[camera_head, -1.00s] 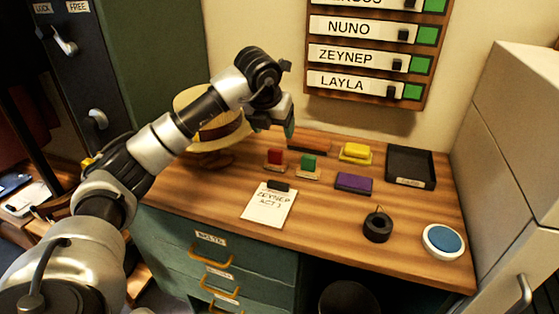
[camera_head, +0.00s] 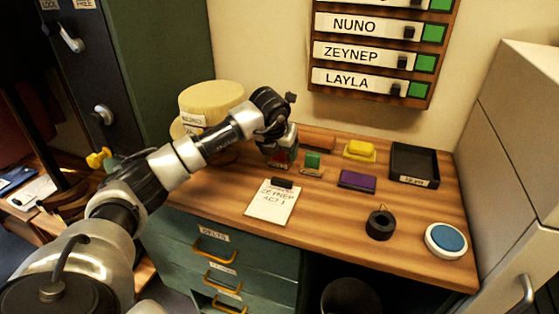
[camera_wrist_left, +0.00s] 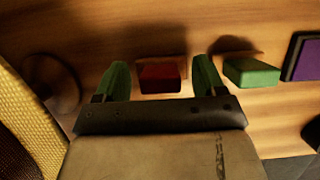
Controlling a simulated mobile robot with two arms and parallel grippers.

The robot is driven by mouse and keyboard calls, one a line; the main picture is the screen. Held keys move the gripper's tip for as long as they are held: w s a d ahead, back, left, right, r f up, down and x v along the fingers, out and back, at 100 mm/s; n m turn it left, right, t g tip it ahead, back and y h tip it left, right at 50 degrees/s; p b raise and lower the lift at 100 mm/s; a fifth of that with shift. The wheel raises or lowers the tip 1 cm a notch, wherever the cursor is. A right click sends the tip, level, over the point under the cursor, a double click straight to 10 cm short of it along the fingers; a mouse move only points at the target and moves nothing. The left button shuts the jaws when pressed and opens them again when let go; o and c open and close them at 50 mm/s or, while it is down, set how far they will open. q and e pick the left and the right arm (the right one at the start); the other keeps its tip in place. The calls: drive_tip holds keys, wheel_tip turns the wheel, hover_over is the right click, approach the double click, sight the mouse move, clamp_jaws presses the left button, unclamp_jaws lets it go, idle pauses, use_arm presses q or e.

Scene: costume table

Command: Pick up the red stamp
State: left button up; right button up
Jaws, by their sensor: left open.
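The red stamp (camera_wrist_left: 160,76) shows in the left wrist view between the two green fingertips of my left gripper (camera_wrist_left: 160,80), with a gap on each side. In the head view my left gripper (camera_head: 281,158) is low over the table and hides most of the red stamp. The gripper is open, and its fingers do not visibly touch the stamp. A green stamp (camera_head: 312,161) stands just to the right; it also shows in the left wrist view (camera_wrist_left: 251,72). My right gripper is not in view.
The wooden table (camera_head: 330,215) holds a yellow block (camera_head: 359,150), a purple pad (camera_head: 357,179), a black tray (camera_head: 413,165), a note card (camera_head: 271,205), a black ring-like object (camera_head: 380,226) and a blue-topped disc (camera_head: 446,239). A straw hat (camera_head: 211,98) stands at the back left.

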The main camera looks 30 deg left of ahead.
use_arm(q)
drive_tip(key=shift+r, duration=0.1)
drive_tip(key=c, duration=1)
drive_tip(key=shift+r, duration=0.15)
drive_tip(key=shift+r, duration=0.25)
drive_tip(key=r, duration=0.2)
drive_tip(key=d+r, duration=0.1)
drive_tip(key=shift+r, duration=0.4)
drive_tip(key=d+r, duration=0.2)
drive_tip(key=d, duration=0.1)
drive_tip(key=d+r, duration=0.2)
drive_tip(key=d, duration=0.2)
drive_tip(key=d+r, duration=0.2)
drive_tip(key=d, duration=0.1)
drive_tip(key=shift+s+d+r+b, duration=0.2)
drive_tip(key=shift+s+d+b, duration=0.1)
drive_tip(key=shift+d+b, duration=0.1)
